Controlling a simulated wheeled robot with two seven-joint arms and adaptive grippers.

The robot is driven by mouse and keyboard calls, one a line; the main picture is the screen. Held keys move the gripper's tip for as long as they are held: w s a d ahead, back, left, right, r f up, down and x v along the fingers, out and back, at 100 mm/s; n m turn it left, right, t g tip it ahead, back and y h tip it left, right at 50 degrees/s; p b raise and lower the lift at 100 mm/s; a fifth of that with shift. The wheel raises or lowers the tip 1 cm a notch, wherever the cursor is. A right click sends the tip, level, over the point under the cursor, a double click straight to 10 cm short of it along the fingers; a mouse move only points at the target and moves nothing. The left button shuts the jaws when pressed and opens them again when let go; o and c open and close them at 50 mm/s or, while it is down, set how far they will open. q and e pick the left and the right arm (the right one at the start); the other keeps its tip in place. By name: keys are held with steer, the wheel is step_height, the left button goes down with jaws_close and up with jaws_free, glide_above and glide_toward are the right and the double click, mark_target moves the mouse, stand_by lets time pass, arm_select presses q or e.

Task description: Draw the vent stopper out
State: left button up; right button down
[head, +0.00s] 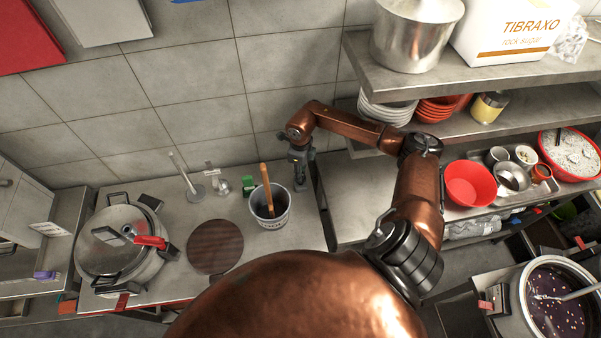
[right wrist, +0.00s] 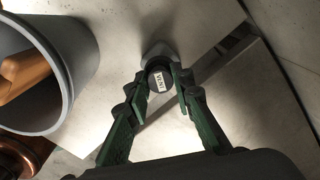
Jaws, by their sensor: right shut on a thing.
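The vent stopper (right wrist: 158,80), a small round dark piece with a white label on top, sits between the two green fingers of my right gripper (right wrist: 160,84) in the right wrist view. The gripper is shut on it. A pale grey rounded piece (right wrist: 157,50) shows just beyond the stopper; I cannot tell whether the stopper is seated in it or free. In the head view my right gripper (head: 299,178) points down at the right end of the left steel counter, and the stopper is too small to make out there. My left gripper is not in view.
A grey bucket (head: 270,222) with a wooden handle stands close left of my right gripper; it also shows in the wrist view (right wrist: 84,75). A lidded pot (head: 95,262) and a brown round board (head: 215,262) lie further left. Shelves (head: 370,78) overhang at right.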

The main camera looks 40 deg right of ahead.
steer(key=shift+f+b, duration=1.3)
steer(key=shift+f, duration=0.25)
steer(key=c, duration=1.6)
jaws_free()
steer(key=shift+r, duration=3.75)
steer(key=shift+d, duration=0.1)
